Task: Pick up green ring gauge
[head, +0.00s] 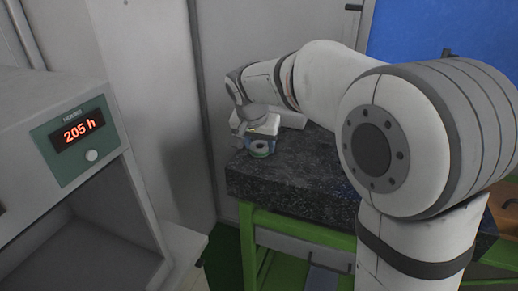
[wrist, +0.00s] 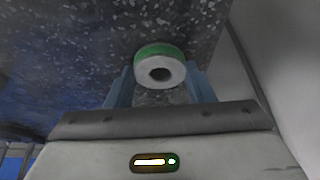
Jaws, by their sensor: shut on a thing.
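The green ring gauge (wrist: 160,68) shows in the wrist view as a short ring with a green outer band, a pale grey face and a dark central hole. My gripper (wrist: 158,90) has its blue fingers on either side of the ring, shut on it. In the head view the ring gauge (head: 260,151) appears as a small green and grey piece under my gripper (head: 259,143), at the far left corner of the dark speckled stone slab (head: 300,173). I cannot tell whether the ring touches the slab.
The slab lies on a green-framed bench (head: 290,226). A grey cabinet (head: 60,110) with a red "205 h" display (head: 77,131) stands at the left. A pale wall panel (head: 235,50) rises close behind the slab. A blue board (head: 440,30) is at the back right.

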